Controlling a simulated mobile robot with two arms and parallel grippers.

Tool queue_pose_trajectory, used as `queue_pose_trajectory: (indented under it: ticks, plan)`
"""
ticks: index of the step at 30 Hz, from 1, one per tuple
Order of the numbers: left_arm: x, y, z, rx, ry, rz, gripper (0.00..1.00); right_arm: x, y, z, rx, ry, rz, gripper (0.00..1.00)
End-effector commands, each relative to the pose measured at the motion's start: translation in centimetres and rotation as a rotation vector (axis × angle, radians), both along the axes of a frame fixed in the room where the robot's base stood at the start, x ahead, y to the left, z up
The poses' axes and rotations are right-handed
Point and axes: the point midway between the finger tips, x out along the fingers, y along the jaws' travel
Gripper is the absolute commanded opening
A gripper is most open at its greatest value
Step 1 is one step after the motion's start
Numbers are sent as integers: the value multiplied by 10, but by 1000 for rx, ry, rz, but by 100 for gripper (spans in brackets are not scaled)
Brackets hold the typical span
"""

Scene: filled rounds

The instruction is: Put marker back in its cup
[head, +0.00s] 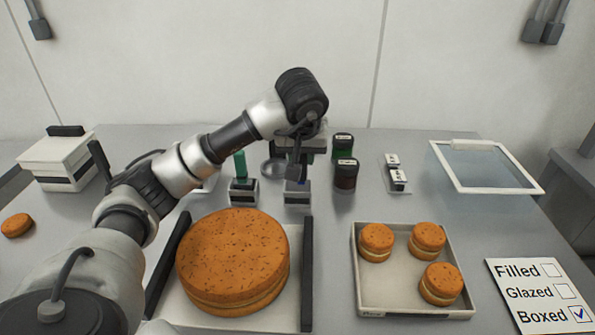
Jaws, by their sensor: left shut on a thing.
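My left gripper (298,165) is at the back middle of the table, pointing down, shut on a marker that is mostly hidden by the fingers. Directly below it is a small grey-and-black cup (297,198) with a bit of blue at its top. I cannot tell whether the marker's lower end is inside this cup or just above it. A similar cup (243,197) to the left holds an upright green marker (240,166). My right gripper is not in view.
A large round cake (233,262) sits on a tray in front. A tray (358,290) with 3 small filled cakes, a checklist card (541,295) ticked at Boxed, dark jars (345,174) and a glass-topped frame (485,167) stand to the right. A white box (58,160) is at left.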

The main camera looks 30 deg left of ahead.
Motion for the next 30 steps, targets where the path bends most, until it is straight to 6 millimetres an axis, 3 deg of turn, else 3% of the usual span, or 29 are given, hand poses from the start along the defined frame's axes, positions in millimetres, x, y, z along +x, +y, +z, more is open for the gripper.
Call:
queue_pose_trajectory:
  ticks: [5,12,24,25,30]
  plan:
    - [-5,8,-10,1,1,-1,1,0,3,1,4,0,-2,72]
    - [-5,7,-43,-1,1,-2,1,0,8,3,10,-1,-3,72]
    - [-5,7,-49,1,-2,-1,1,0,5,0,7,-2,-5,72]
    - [-5,7,-48,1,-2,0,28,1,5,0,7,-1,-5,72]
    - [-5,7,-48,0,-1,0,51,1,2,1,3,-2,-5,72]
